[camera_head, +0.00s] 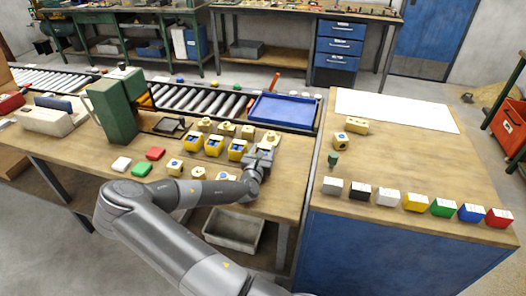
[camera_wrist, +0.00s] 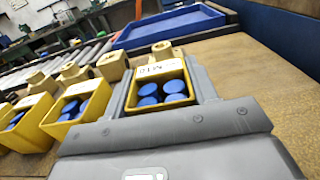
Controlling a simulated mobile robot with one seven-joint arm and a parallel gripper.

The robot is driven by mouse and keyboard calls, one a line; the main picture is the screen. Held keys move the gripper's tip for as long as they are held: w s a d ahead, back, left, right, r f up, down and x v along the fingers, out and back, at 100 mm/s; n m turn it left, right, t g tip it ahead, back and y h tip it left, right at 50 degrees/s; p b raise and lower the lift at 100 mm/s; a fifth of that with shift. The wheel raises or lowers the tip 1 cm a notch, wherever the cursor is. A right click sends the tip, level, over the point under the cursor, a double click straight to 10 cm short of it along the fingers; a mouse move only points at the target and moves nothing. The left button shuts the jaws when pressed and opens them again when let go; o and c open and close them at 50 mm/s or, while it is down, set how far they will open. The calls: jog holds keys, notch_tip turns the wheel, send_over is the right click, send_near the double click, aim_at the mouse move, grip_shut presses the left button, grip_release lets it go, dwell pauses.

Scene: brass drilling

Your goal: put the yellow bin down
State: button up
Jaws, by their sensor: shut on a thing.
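My gripper (camera_head: 262,157) is at the right end of the row of yellow bins on the workbench. In the wrist view its two fingers (camera_wrist: 165,95) are on either side of a yellow bin (camera_wrist: 146,71), shut on it. The held bin has a white label on its back edge and several blue round-topped pieces inside. It looks nearly upright; I cannot tell whether its base touches the bench.
Brass blocks (camera_head: 226,129) stand behind the bins, and more brass pieces (camera_head: 198,173) lie in front. A blue tray (camera_head: 284,111) and roller conveyor (camera_head: 190,98) are behind. A green machine (camera_head: 113,108) stands left. Coloured small bins (camera_head: 415,203) line the right-hand bench.

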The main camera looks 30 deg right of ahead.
jog(key=o, duration=1)
jog(key=shift+f, duration=0.15)
jog(key=shift+r, duration=0.2)
jog(key=shift+o, duration=0.5)
jog(key=v, duration=1.2)
